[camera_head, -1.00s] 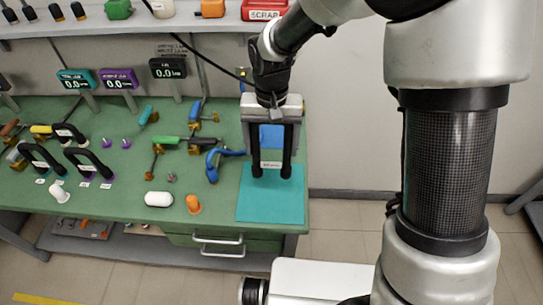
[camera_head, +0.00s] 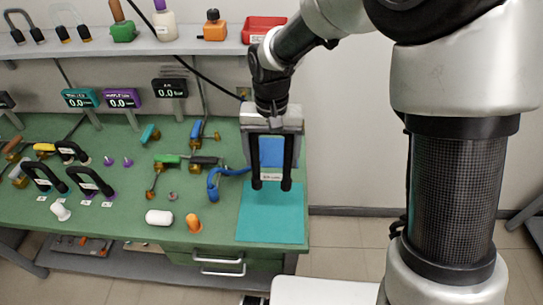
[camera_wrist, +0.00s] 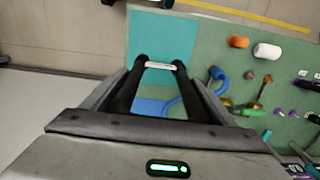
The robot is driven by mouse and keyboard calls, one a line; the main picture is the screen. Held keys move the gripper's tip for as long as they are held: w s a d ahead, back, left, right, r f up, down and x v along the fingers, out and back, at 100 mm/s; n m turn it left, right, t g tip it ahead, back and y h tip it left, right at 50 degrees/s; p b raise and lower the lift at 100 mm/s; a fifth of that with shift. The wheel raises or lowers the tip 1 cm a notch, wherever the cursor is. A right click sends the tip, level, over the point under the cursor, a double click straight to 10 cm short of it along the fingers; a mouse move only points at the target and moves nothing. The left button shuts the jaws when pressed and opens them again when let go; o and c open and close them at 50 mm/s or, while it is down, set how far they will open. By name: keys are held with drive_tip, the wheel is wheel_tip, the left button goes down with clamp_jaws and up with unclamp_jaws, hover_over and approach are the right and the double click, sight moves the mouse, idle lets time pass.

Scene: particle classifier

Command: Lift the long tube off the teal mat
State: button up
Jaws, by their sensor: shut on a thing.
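My gripper (camera_head: 271,186) points down at the right end of the green bench, over the far part of the teal mat (camera_head: 272,222). Its two dark fingers are shut on a pale, labelled long tube (camera_head: 271,178), which spans the gap between the fingertips. In the wrist view the tube (camera_wrist: 159,66) lies crosswise between the fingertips (camera_wrist: 160,64), with the teal mat (camera_wrist: 160,32) beyond it. The tube seems to be above the mat, but its exact height cannot be told. No other object shows on the mat.
A blue flat patch (camera_head: 271,152) shows between the fingers. A blue curved tool (camera_head: 213,184) lies close left of the gripper. An orange piece (camera_head: 193,222) and a white capsule (camera_head: 159,217) lie left of the mat. Displays and a shelf (camera_head: 140,47) stand behind. Floor is right.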

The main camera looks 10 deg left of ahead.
drive_tip(key=shift+r+p, duration=0.8)
drive_tip(key=shift+r, duration=0.55)
drive_tip(key=shift+r+p, duration=1.05)
drive_tip(key=shift+r, duration=0.45)
